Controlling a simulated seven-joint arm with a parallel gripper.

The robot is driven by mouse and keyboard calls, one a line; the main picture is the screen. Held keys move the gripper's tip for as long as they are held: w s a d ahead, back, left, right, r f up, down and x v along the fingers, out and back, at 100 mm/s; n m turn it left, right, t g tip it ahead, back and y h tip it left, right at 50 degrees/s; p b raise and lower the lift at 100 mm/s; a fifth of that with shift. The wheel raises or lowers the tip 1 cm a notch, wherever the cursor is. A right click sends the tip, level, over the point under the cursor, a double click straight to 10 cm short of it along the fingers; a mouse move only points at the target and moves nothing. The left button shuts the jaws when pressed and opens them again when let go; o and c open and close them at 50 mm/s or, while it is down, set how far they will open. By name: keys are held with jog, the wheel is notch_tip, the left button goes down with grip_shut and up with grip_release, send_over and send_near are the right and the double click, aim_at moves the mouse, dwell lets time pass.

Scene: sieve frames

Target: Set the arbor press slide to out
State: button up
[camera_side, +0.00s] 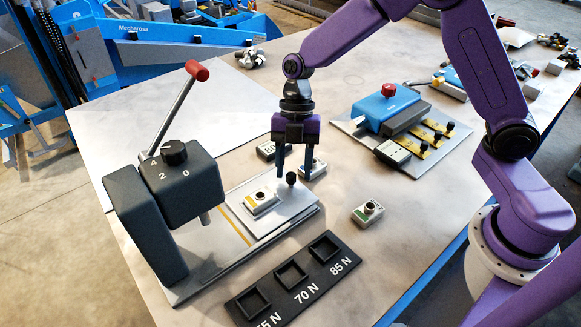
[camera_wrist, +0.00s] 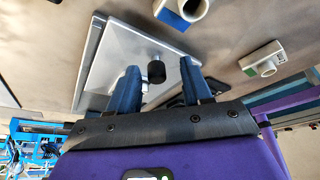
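The dark grey arbor press (camera_side: 180,190) stands at the left with a red-tipped lever and a dial. Its light slide plate (camera_side: 285,212) lies on the base to the right of the ram, and also shows in the wrist view (camera_wrist: 112,50). A small white and yellow block (camera_side: 262,201) sits on the slide. A black knob (camera_side: 291,179) stands near the slide's far right edge. My gripper (camera_side: 294,174) is open at the knob. In the wrist view the knob (camera_wrist: 156,72) appears between the separated fingers (camera_wrist: 160,78); contact is not visible.
A black tray (camera_side: 290,272) with several marked pockets lies in front. Small white blocks stand nearby, one with green (camera_side: 368,212) and one behind my gripper (camera_side: 313,168). A blue device (camera_side: 388,108) sits on a plate at the back right.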

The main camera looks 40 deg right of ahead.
jog(key=shift+s+a, duration=0.1)
jog(key=shift+a, duration=0.05)
jog(key=shift+r, duration=0.55)
jog(key=v, duration=1.6)
jog(key=shift+d, duration=0.2)
jog(key=shift+r, duration=0.1)
jog(key=s+d+f+m+t+h, duration=0.1)
jog(key=s+d+f+m, duration=0.1)
jog(key=s, duration=0.7)
jog(key=s+d+f+m+t+h, duration=0.1)
jog(key=s+d+f+m, duration=0.2)
jog(key=s+m, duration=0.4)
jog(key=s+d+f+m+t, duration=0.1)
jog(key=s+d+m, duration=0.3)
jog(key=s, duration=0.7)
jog(key=shift+s+f+m+h, duration=0.25)
jog(key=shift+f+m+h, duration=0.15)
jog(key=shift+f+m, duration=0.35)
